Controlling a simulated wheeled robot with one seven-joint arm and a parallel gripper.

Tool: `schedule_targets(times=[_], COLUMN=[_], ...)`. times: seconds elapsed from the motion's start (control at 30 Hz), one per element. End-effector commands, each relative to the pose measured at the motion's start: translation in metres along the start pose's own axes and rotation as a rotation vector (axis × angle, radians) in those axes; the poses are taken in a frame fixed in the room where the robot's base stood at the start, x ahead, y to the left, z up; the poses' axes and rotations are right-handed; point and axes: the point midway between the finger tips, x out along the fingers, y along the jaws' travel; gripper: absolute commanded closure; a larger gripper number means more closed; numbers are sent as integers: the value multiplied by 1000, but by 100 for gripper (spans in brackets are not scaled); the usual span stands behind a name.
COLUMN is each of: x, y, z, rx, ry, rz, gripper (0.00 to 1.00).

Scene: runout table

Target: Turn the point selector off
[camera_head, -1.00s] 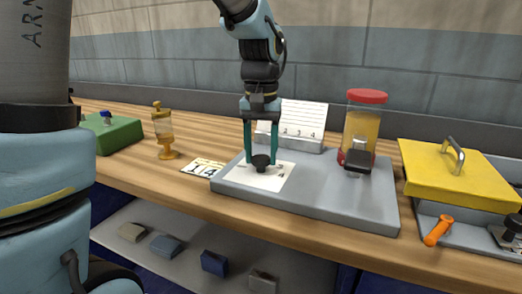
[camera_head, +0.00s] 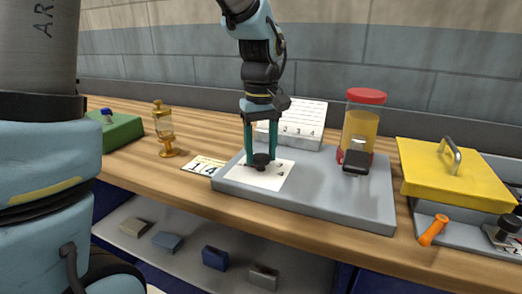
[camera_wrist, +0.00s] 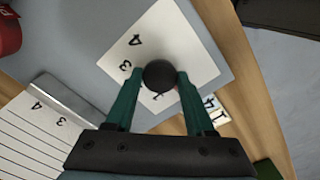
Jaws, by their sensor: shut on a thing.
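The point selector is a round black knob (camera_head: 261,162) on a white numbered plate (camera_head: 270,181) at the left end of a grey panel. My gripper (camera_head: 261,158) points down with its teal fingers on either side of the knob, shut on it. The wrist view shows the knob (camera_wrist: 159,75) between the two fingertips, above the plate (camera_wrist: 190,50). The numbers 4 and 3 read there; another mark is partly covered by the knob. I cannot make out a pointer or which mark the knob is set to.
On the grey panel (camera_head: 325,205) stands a red-lidded yellow jar (camera_head: 362,125) with a black part in front. A ruled card stand (camera_head: 303,125) is behind. A yellow lid with a handle (camera_head: 455,178) and an orange handle (camera_head: 433,230) lie right; a brass vessel (camera_head: 163,132) and green box (camera_head: 118,132) left.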

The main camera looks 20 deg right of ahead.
Motion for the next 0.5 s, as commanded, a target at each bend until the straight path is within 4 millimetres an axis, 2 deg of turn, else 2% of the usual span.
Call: schedule_targets(times=[0.37,0.4,0.5], x=[0,0,0], y=[0,0,0], z=[-1,-1,-1], rx=[-5,-5,-4], ry=[3,3,2], rz=[2,2,1], gripper=[100,43,31])
